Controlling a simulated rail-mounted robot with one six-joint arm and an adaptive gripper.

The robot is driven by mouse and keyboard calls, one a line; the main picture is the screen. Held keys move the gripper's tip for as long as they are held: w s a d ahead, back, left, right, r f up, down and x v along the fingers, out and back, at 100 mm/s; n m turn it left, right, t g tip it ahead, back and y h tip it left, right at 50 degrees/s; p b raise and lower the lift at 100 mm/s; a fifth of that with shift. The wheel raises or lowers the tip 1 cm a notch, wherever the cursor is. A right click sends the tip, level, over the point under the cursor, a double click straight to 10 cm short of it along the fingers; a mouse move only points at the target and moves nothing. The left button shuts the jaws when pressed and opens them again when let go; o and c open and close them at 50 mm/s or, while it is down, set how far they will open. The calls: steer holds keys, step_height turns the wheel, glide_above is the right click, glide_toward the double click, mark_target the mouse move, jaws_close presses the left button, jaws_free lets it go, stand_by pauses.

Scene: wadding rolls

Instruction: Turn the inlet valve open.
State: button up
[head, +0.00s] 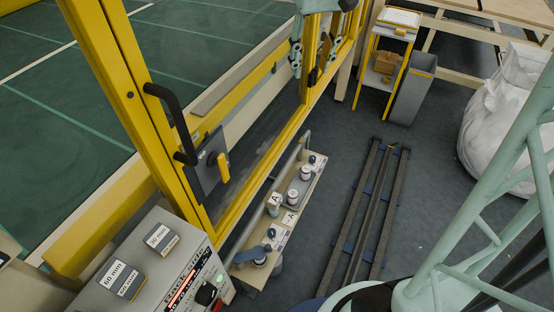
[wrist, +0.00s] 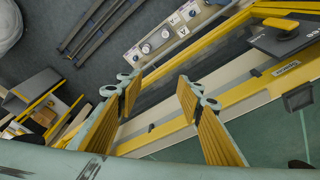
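No part is clearly readable as the inlet valve. A low pale panel (head: 244,275) beside the yellow frame carries several round fittings, a pipe and "A" labels; the panel is also in the wrist view (wrist: 153,24). A blue lever-like part (head: 247,254) sits at its near end. A yellow handle (head: 223,167) on a dark plate is fixed to the frame; it also shows in the wrist view (wrist: 281,25). My gripper (head: 309,68) is above the frame's rail, away from both. In the wrist view my gripper (wrist: 160,88) is open and empty, its yellow-padded fingers apart.
The yellow frame (head: 115,75) with a black pull handle (head: 172,120) stands left of the panel. A grey control box (head: 160,270) is at the near left. Dark floor rails (head: 355,215), a grey bin (head: 410,90) and a white sack (head: 505,120) are to the right.

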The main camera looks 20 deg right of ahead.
steer(key=w+d+f+p, duration=0.2)
steer(key=w+d+f, duration=0.2)
steer(key=w+f, duration=0.5)
steer(key=g+p, duration=0.2)
steer(key=p, duration=0.3)
glide_above(313, 157)
step_height(313, 157, down, 45)
steer(key=shift+f, duration=0.2)
steer(key=shift+f+b, duration=0.95)
steer(key=shift+f, duration=5.85)
steer(key=shift+c, duration=0.2)
steer(key=c, duration=0.8)
